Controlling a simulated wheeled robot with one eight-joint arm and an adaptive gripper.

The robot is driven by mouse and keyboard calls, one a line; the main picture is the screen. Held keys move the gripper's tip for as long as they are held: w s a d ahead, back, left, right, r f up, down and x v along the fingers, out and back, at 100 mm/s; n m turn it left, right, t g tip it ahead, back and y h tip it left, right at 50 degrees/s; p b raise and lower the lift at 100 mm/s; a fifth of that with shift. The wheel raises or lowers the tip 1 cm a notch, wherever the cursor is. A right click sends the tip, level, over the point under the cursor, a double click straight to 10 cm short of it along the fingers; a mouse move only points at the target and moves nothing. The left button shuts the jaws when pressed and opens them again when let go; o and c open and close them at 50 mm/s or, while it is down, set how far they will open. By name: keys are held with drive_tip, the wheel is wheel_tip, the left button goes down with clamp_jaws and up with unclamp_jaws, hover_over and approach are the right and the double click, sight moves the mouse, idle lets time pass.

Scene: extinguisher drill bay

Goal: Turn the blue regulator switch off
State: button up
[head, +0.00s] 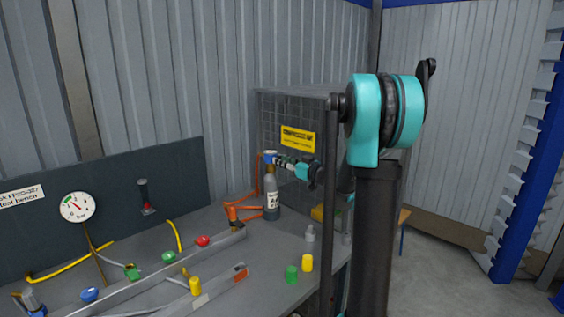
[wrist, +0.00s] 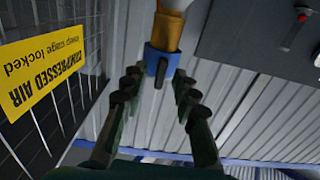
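My gripper (head: 279,161) reaches in from the right at the regulator's height. In the wrist view my gripper (wrist: 157,85) is open, its fingers on either side of the switch with nothing held. Whether a fingertip touches the regulator, I cannot tell.
The mesh cage (head: 275,112) with a yellow sign (head: 298,139) stands close behind my gripper. Orange hose (head: 242,198) runs by the cylinder. The bench (head: 250,255) carries coloured knobs, rails and green and yellow caps. A gauge (head: 77,207) is at left.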

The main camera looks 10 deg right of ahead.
drive_tip(key=shift+w+a, duration=0.1)
drive_tip(key=shift+w, duration=0.1)
clamp_jaws()
